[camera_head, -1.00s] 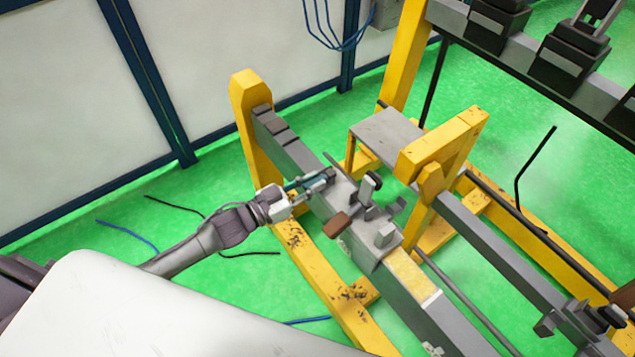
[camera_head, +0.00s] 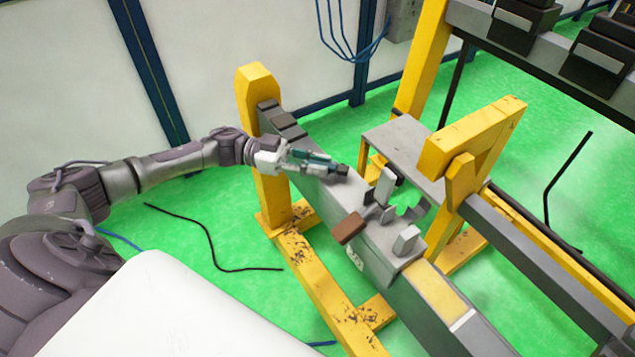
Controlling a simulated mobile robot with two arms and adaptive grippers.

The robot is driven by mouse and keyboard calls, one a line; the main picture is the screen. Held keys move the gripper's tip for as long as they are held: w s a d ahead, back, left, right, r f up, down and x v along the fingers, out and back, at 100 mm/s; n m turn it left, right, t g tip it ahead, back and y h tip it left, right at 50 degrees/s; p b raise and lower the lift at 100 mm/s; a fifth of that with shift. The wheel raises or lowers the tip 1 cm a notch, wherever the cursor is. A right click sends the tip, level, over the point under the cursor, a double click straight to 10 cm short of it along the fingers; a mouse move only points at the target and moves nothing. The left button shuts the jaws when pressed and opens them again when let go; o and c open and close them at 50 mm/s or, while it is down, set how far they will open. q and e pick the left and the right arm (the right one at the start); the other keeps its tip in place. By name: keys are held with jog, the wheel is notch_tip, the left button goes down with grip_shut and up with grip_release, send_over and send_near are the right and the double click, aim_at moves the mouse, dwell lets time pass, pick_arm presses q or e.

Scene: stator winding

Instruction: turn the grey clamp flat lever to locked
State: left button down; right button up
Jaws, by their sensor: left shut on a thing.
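The grey clamp (camera_head: 385,187) sits on top of the grey beam, with an upright grey plate and a brown-ended handle (camera_head: 348,228) sticking out toward the near side. My left gripper (camera_head: 336,168) reaches in from the left, low over the beam, just left of and behind the clamp's upright plate. Its fingers are shut on a small dark piece at their tips, which looks like the end of the flat lever (camera_head: 343,171). The fingers hide most of it, and its angle cannot be read. My right gripper is not in view.
The grey beam (camera_head: 405,292) runs from the yellow post (camera_head: 262,120) toward the lower right. A yellow upright frame (camera_head: 480,135) stands right of the clamp. A second grey rail (camera_head: 530,250) lies farther right. Green floor is open at left, with loose cables.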

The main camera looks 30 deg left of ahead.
pick_arm(q)
jog(key=shift+w+f+m+g+b, duration=0.2)
jog(key=shift+w+m+g+b, duration=0.25)
jog(key=shift+m+g+b, duration=0.55)
jog(key=shift+w+r+g+h+b, duration=0.15)
jog(key=shift+g+h+b, duration=0.15)
jog(key=shift+g+b, duration=0.4)
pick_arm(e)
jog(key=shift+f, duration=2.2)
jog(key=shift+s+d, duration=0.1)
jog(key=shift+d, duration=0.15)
pick_arm(q)
jog(key=c, duration=1.1)
grip_release()
jog(key=shift+a, duration=0.1)
jog(key=a, duration=1.2)
jog(key=shift+s, duration=0.3)
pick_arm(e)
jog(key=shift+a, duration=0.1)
